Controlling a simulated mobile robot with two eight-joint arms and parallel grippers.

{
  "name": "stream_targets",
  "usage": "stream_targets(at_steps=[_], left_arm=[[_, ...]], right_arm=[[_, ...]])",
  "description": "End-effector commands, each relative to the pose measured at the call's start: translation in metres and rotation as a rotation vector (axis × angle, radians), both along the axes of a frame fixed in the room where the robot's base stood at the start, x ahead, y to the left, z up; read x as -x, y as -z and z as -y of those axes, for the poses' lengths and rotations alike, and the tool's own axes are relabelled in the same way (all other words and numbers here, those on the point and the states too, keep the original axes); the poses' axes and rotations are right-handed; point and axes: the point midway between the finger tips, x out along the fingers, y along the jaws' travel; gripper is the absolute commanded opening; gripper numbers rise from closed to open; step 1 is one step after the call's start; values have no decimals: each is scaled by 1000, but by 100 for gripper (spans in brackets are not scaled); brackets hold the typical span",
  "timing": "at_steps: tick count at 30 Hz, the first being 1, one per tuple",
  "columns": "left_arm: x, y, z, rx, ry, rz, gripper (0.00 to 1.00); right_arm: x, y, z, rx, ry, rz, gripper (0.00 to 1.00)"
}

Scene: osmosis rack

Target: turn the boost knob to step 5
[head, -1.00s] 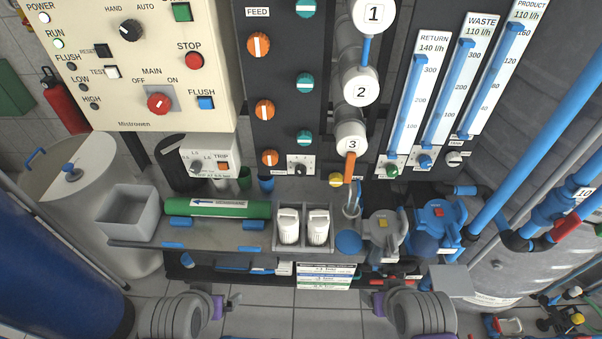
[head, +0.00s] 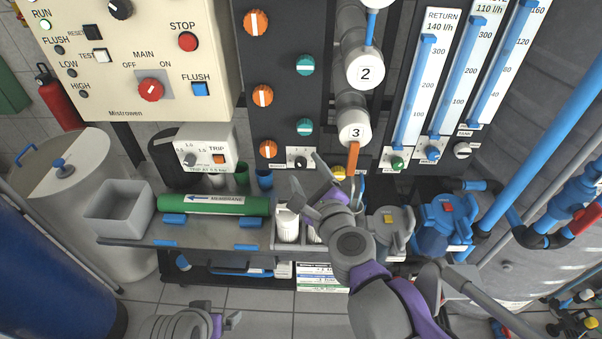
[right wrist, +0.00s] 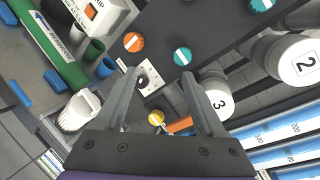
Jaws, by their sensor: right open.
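A small dark knob (head: 300,162) sits on a white numbered plate low on the dark panel, just right of the lowest orange knob. I take it for the boost knob; its label is too small to read. In the right wrist view the knob (right wrist: 143,80) shows between my fingers, close to the left fingertip. My right gripper (head: 303,167) is open and empty, its fingertips just in front of and below the plate. It also shows in the right wrist view (right wrist: 162,73). I cannot tell whether a finger touches the plate. My left gripper (head: 233,319) is low at the bottom edge.
An orange handle (head: 353,160) hangs below the column marked 3, right of my fingers. A yellow knob (right wrist: 156,117) is close by. White-capped bottles (head: 287,222) stand under the gripper, beside the green membrane tube (head: 215,205). Blue and green cups (head: 264,179) stand left.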

Motion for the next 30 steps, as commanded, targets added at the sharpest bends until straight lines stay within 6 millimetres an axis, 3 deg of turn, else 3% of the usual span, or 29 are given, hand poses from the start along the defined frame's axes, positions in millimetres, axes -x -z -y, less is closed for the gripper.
stream_targets(at_steps=[6,12,20,30], left_arm=[[2,21,0,0,0,-7,100],[3,28,0,0,0,-9,100],[3,31,0,0,0,-10,100],[4,38,0,0,0,-12,100]], right_arm=[[-27,37,-3,-574,299,-198,72],[-30,68,-7,-838,470,-322,72],[-46,80,-8,-884,505,-345,72],[-104,104,-9,-882,504,-344,72]])
